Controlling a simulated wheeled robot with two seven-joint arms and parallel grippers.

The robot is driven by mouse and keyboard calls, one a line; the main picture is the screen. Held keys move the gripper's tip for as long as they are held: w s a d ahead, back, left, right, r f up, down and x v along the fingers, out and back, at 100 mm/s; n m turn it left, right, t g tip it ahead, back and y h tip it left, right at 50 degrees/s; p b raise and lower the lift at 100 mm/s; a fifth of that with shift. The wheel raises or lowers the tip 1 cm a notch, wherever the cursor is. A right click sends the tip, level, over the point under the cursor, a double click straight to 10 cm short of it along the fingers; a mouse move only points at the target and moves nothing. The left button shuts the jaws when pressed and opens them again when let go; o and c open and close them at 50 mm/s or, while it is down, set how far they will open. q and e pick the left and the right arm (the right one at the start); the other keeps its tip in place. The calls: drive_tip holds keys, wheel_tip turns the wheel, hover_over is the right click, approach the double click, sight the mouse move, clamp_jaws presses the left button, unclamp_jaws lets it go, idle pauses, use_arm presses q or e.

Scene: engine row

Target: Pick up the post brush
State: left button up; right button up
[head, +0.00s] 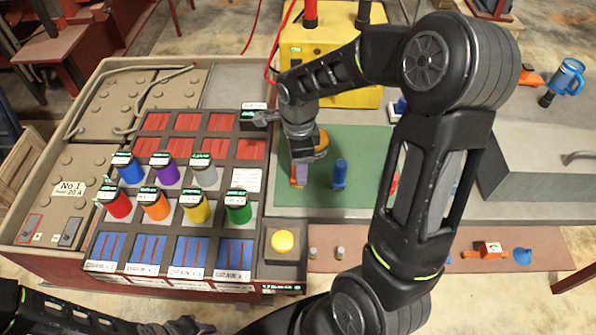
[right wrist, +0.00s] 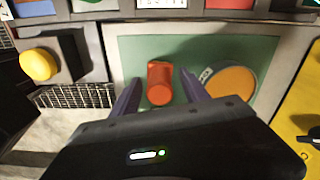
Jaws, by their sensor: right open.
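A short orange-red cylinder, which I take for the post brush (right wrist: 160,84), stands on the green mat (head: 262,180) and lies between the two fingers of my right gripper (right wrist: 158,98) in the right wrist view. The purple fingers are open on either side of it, with green showing between. In the head view my right gripper (head: 301,174) points down over the mat's left part, and only a bit of the orange-red cylinder (head: 296,184) shows. My left gripper (head: 185,327) is at the bottom edge, low and dark; its jaws are unclear.
A round orange-topped disc (right wrist: 229,84) sits close beside the right finger. A blue cylinder (head: 340,174) stands on the mat to the right of the gripper. A yellow box (head: 345,75) is behind. A yellow knob (head: 282,242) and the panel with coloured caps (head: 157,206) are left.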

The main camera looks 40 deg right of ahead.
drive_tip(key=shift+f, duration=0.25)
idle(0.4)
clamp_jaws()
idle(0.4)
